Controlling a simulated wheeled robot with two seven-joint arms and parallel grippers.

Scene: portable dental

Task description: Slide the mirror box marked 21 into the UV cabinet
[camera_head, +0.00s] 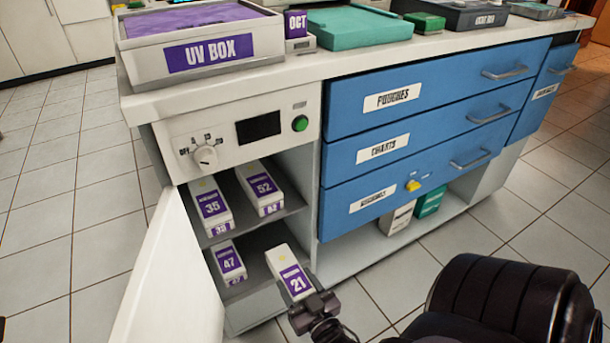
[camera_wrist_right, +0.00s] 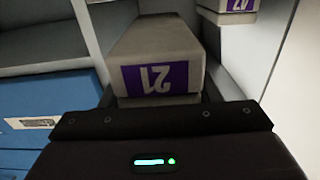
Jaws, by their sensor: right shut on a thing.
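The mirror box marked 21 (camera_head: 288,272) is white with a purple label. My right gripper (camera_head: 313,307) is shut on its near end, and the box points into the lower right part of the open UV cabinet (camera_head: 228,142). In the right wrist view the box 21 (camera_wrist_right: 155,50) shows upside down in front of the gripper (camera_wrist_right: 155,105). Box 47 (camera_head: 229,260) stands on the lower shelf, left of box 21. Boxes 35 (camera_head: 209,205) and 52 (camera_head: 262,186) stand on the upper shelf. My left gripper is not in view.
The white cabinet door (camera_head: 170,275) stands open at the left. Blue drawers (camera_head: 420,130) flank the cabinet on the right. A black rounded seat (camera_head: 510,300) is at the lower right. The UV BOX tray (camera_head: 200,55) is on the counter above.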

